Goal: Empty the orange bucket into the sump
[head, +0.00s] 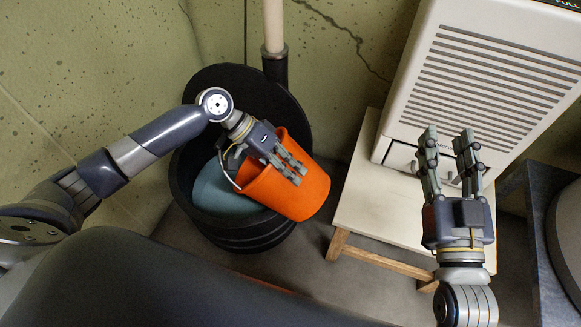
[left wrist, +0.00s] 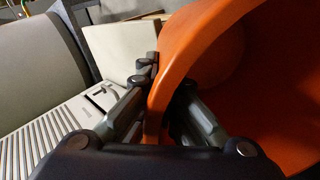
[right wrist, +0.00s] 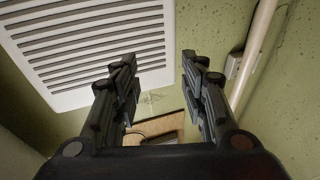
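The orange bucket (head: 290,188) is tilted on its side over the right rim of the black sump (head: 238,234), its mouth toward the upper left. Blue-grey water (head: 215,192) shows inside the sump. My left gripper (head: 295,173) is shut on the bucket's wall; in the left wrist view the orange rim (left wrist: 160,95) passes between the fingers. A thin wire handle (head: 225,170) hangs at the bucket's mouth. The inside of the bucket is mostly hidden in the head view. My right gripper (head: 448,150) is open and empty in front of the white appliance.
A white louvered appliance (head: 480,95) stands on a pale wooden stool (head: 365,200) right of the sump. A pipe (head: 274,30) rises behind the sump. A dark-framed table edge (head: 540,240) is at far right. Bare floor (head: 300,255) lies between sump and stool.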

